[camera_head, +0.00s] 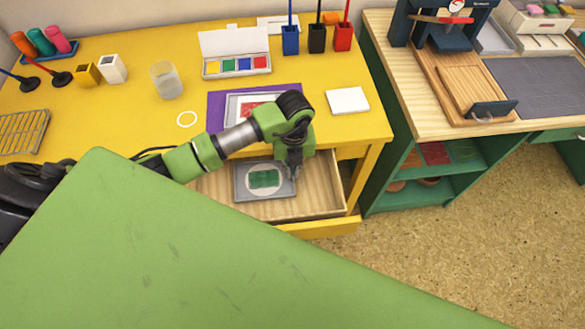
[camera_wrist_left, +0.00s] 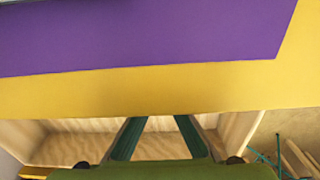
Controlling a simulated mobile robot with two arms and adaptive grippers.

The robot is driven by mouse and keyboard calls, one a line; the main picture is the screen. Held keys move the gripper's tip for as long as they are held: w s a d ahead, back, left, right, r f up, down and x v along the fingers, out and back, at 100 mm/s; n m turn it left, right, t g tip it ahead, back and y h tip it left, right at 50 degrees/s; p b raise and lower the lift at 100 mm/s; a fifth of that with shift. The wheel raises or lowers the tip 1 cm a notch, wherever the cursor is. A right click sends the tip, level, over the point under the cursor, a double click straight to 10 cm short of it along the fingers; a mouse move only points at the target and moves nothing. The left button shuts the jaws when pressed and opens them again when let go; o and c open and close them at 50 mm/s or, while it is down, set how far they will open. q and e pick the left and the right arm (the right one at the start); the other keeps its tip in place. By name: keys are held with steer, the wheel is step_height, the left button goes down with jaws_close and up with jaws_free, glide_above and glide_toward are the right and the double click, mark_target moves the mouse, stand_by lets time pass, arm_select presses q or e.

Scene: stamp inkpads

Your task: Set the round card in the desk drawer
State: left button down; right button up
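The round card (camera_head: 250,184) is white with a green rectangular print. It lies on a grey square piece inside the open desk drawer (camera_head: 322,190). The drawer is pale wood inside with a yellow front. My left gripper (camera_head: 291,173) points down over the drawer, at the card's right side in the head view. In the left wrist view its two fingers (camera_wrist_left: 160,118) are apart with nothing seen between them. The drawer's wooden inside (camera_wrist_left: 80,145) shows behind them, and the card is not seen there. My right gripper is not in view.
The yellow desk (camera_head: 150,130) stands over the drawer. A green shelf unit (camera_head: 440,188) stands at the right.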

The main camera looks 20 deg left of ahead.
arm_select(q)
steer(key=shift+f, duration=0.1)
steer(key=c, duration=2.3)
jaws_free()
step_height(320, 180, up, 12)
steer(key=shift+d+r, duration=0.1)
steer(key=shift+r, duration=0.05)
